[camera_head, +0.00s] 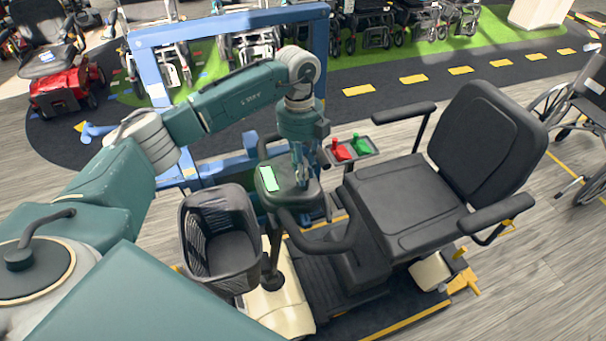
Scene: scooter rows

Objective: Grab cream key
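My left gripper (301,180) points down over the dark control console (284,196) of a mobility scooter. Its fingertips look close to the console top, right of a pale green display (268,179). The fingers are small and dark, so I cannot tell whether they are open or shut, or whether anything is between them. I cannot make out a cream key; the gripper may hide it. A small grey tray (365,150) behind the console holds a red item (341,151) and a green item (360,145). My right gripper is not in view.
The scooter's black seat (411,203) with armrests stands right of the console. A dark basket (219,240) hangs at its front left. A blue frame (155,80) rises behind my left arm. A wheelchair (588,115) stands at the right edge, with open floor between.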

